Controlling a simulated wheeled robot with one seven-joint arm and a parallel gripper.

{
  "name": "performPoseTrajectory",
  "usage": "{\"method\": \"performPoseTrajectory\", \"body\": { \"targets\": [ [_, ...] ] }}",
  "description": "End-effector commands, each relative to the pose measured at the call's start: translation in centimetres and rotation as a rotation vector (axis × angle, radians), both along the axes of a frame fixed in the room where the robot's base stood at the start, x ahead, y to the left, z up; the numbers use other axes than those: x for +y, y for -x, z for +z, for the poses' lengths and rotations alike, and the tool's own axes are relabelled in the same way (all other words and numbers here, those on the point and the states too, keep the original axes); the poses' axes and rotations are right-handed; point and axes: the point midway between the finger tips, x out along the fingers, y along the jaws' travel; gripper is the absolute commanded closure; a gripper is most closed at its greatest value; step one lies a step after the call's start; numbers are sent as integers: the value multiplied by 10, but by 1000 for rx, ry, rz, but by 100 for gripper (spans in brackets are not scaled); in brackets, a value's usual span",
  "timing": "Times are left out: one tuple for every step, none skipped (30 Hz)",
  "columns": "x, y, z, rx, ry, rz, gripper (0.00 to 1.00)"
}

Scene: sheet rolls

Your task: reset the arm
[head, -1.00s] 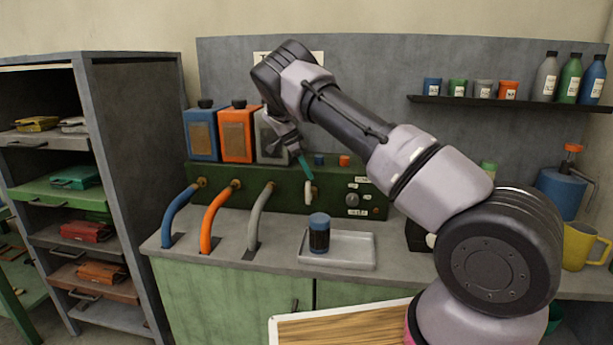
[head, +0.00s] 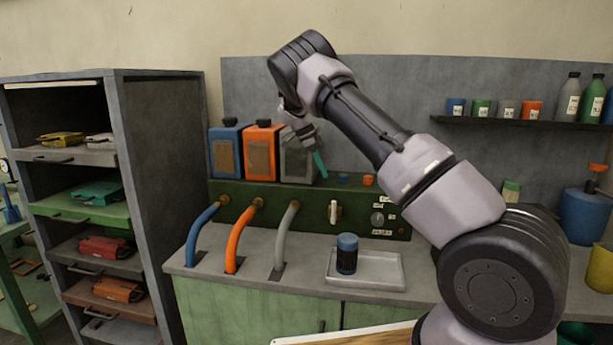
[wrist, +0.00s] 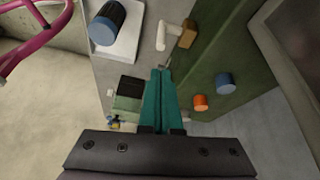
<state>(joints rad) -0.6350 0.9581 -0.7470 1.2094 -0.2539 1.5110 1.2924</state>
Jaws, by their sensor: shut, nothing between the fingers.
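My gripper (head: 319,164) has teal fingers and is raised above the counter, in front of the grey tank and the green panel. In the wrist view the teal fingers (wrist: 160,90) lie side by side, closed, with nothing between them. A dark jar with a blue lid (head: 347,254) stands upright on a pale tray (head: 392,277), below my gripper and apart from it. The jar also shows at the top left of the wrist view (wrist: 107,22).
A green panel (head: 260,193) with a white lever (head: 333,212) and knobs stands behind the counter. Blue, orange and grey hoses rise at its left. A shelf rack (head: 160,150) stands left. A wall shelf (head: 520,123) holds cups and bottles at the right.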

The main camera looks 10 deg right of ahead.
Motion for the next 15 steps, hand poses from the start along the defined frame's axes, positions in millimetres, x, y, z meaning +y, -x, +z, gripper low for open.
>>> {"method": "performPoseTrajectory", "body": {
  "targets": [
    [-7, 3, 10, -2, -24, 3, 100],
    [-11, 5, 16, 0, -44, 11, 100],
    [-17, 10, 26, 2, -75, 24, 100],
    [-22, 15, 34, 2, -102, 36, 100],
    [-27, 20, 42, 3, -131, 52, 100],
    [-34, 28, 54, 3, -172, 77, 100],
    [-39, 35, 64, 0, -203, 100, 100],
    [-43, 42, 73, -3, -233, 124, 100],
    [-48, 52, 85, -9, -271, 156, 100],
    [-51, 60, 93, -13, -299, 182, 100],
    [-55, 67, 102, -21, -325, 210, 100],
    [-59, 78, 113, -31, -357, 248, 100],
    [-62, 87, 122, -40, -380, 277, 100],
    [-64, 96, 130, -51, -402, 308, 100],
    [-66, 107, 141, -66, -428, 350, 100]
  ]
}}
